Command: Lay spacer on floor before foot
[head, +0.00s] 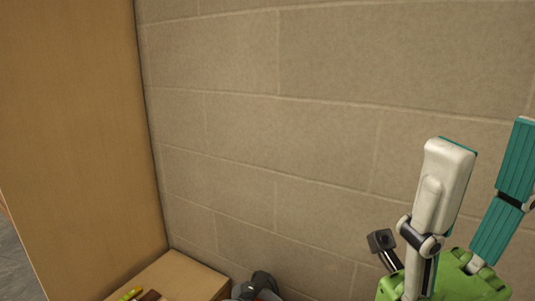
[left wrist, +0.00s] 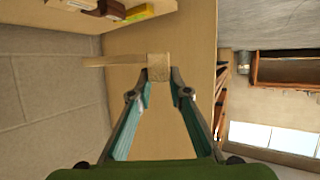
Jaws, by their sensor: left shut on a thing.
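A small light-wood block, which I take to be the spacer (left wrist: 158,64), is between the fingertips of my left gripper (left wrist: 158,78) in the left wrist view. The gripper is shut on it. A thin wooden strip (left wrist: 112,62) extends left from the block; I cannot tell if it is part of it. The block appears in front of a broad wooden panel (left wrist: 165,130). The head view does not show the block. My right gripper (head: 484,135), with a green body, is at the right of the head view. Its fingers point up, spread and empty. I cannot make out a foot.
A tall wooden panel (head: 70,130) stands at the left, against a block wall (head: 290,120). A low wooden surface (head: 180,275) at its base holds brown and yellow-green items (head: 132,295). In the left wrist view, a bright window (left wrist: 275,137) and a shelf (left wrist: 290,68) are at right.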

